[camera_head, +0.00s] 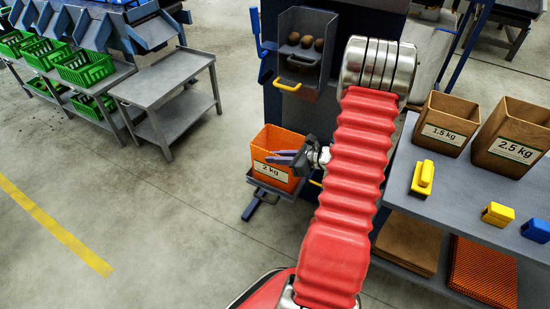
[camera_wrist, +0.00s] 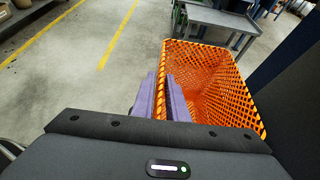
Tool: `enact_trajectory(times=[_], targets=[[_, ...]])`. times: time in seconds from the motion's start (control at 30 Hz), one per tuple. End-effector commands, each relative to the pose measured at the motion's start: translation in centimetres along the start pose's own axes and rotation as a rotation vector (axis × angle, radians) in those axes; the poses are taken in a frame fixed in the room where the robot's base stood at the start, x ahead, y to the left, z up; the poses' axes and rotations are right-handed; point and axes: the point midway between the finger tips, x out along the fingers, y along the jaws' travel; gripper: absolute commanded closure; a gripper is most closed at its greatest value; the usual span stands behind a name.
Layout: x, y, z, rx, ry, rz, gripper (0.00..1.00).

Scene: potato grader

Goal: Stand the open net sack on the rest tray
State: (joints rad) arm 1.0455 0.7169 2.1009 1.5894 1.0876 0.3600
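The orange net sack (camera_head: 262,153), labelled 2 kg, stands upright and open-topped on the small rest tray (camera_head: 259,183) at the front of the blue machine. My gripper (camera_head: 281,157) reaches it from the right, with its purple fingers along the near rim. In the wrist view, the sack's mouth (camera_wrist: 215,95) faces up and its inside looks empty. The fingers (camera_wrist: 160,98) lie on either side of the near wall, one outside and one inside. The gap between them is narrow and orange net fills it, so the gripper looks shut on that wall.
A chute (camera_head: 306,62) holding several potatoes is above the sack. A grey table (camera_head: 165,78) stands left; the floor between is clear.

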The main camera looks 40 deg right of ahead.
Motion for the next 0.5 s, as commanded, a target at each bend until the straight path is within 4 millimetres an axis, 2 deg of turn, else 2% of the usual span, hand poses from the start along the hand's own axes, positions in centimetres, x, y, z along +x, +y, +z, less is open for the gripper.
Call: enact_trajectory(times=[0.13, 0.5], targets=[[-0.02, -0.01, 0.01, 0.0, 0.0, 0.0, 0.77], [-0.59, -0.07, 0.04, -0.001, 0.0, -0.002, 0.77]])
